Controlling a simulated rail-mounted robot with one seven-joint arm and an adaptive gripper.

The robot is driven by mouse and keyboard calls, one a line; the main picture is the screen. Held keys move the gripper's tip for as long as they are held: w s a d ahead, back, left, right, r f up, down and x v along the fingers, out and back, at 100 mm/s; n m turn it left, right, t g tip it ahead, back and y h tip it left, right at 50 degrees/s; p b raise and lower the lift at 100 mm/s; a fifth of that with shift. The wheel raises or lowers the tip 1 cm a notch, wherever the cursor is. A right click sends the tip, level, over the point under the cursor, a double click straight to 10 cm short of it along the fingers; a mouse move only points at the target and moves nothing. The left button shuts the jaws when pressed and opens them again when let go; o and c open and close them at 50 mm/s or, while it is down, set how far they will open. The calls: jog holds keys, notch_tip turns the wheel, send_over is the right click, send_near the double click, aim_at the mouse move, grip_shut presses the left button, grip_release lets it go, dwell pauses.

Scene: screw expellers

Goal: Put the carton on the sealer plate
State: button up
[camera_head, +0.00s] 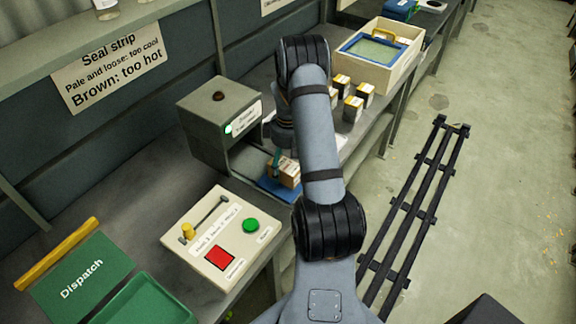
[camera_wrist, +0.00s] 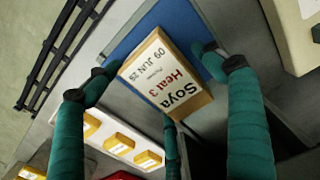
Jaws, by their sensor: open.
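In the head view the carton (camera_head: 286,172) appears to rest on the blue plate (camera_head: 273,191) in front of the grey-green sealer box (camera_head: 218,112). My gripper (camera_wrist: 160,72) is open, its teal fingers spread on both sides of the carton; contact cannot be told. In the head view a teal finger (camera_head: 276,160) shows beside the carton, and my arm hides the rest.
Several small cartons (camera_head: 353,106) stand behind my arm beside a cream crate (camera_head: 402,65). A cream control panel (camera_head: 220,240) with a red square and green button is at front left. A green Dispatch board (camera_head: 82,280) and green tray (camera_head: 145,303) lie left of it.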

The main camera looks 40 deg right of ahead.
aim_at(288, 162)
notch_tip(288, 162, up, 12)
jog(key=shift+r, duration=0.2)
dwell(0.4)
jog(key=shift+c, duration=1.2)
dwell(1.1)
